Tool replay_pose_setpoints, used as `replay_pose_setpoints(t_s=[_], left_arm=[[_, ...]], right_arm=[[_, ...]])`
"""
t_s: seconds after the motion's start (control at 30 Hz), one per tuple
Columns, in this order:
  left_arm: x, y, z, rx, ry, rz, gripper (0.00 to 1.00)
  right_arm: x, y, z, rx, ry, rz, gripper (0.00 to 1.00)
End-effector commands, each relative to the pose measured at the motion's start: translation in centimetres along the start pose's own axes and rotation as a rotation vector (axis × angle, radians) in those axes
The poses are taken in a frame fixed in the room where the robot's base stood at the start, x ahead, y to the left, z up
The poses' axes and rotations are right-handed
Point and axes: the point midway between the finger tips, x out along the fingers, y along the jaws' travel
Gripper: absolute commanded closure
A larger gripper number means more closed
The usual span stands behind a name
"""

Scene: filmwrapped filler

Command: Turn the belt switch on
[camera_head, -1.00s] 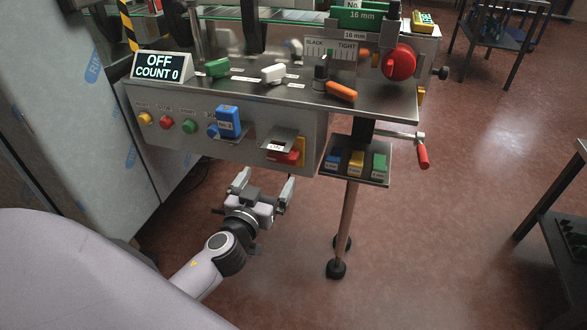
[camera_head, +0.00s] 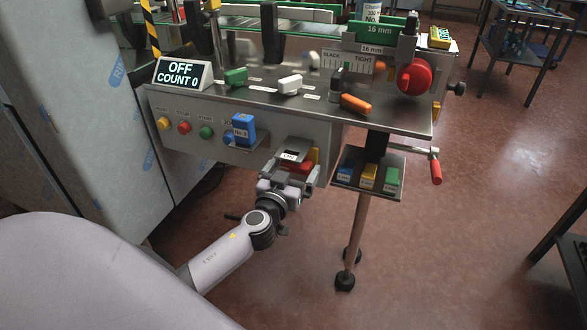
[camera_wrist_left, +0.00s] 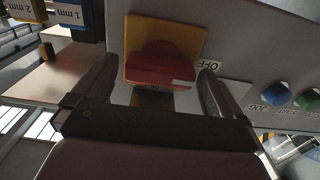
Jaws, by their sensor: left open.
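The belt switch is a red knob on a yellow plate (camera_wrist_left: 190,36), on the front panel of the machine. In the left wrist view the red knob (camera_wrist_left: 158,68) sits between my fingers, with an OFF label (camera_wrist_left: 211,65) to its right. In the head view the knob (camera_head: 301,168) is partly hidden under a small bracket and behind my gripper. My left gripper (camera_head: 288,174) is open, with a finger on either side of the knob; I cannot tell whether they touch it. The display sign (camera_head: 182,73) reads OFF, COUNT 0. My right gripper is not in view.
Yellow, red, green and blue buttons (camera_head: 206,132) and a blue block (camera_head: 243,129) sit left of the switch. A tray (camera_head: 365,189) with small coloured blocks and a red-handled crank (camera_head: 435,170) are to the right. The floor below is clear.

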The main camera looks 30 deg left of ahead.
Motion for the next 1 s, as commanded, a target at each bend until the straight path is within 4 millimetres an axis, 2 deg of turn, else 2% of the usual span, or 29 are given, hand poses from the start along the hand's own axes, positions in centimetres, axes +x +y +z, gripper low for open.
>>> replay_pose_setpoints(t_s=[0.27,0.3,0.43,0.47,0.77,1.0], left_arm=[[0.19,-0.01,0.05,0.000,-0.001,0.000,0.00],[0.18,-0.02,0.05,0.000,-0.001,0.000,0.03],[0.18,-0.02,0.04,0.000,-0.001,0.000,0.46],[0.17,-0.01,0.04,0.000,-0.001,0.000,0.47],[0.16,0.00,0.08,0.028,0.000,0.000,0.47],[0.16,0.04,0.10,0.152,0.001,0.001,0.47]], right_arm=[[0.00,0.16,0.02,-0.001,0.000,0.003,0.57],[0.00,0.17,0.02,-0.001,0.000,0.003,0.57],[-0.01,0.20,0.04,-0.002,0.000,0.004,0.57],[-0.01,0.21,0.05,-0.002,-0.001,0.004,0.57],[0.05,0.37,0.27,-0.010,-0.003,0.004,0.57],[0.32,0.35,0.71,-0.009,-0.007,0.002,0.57]])
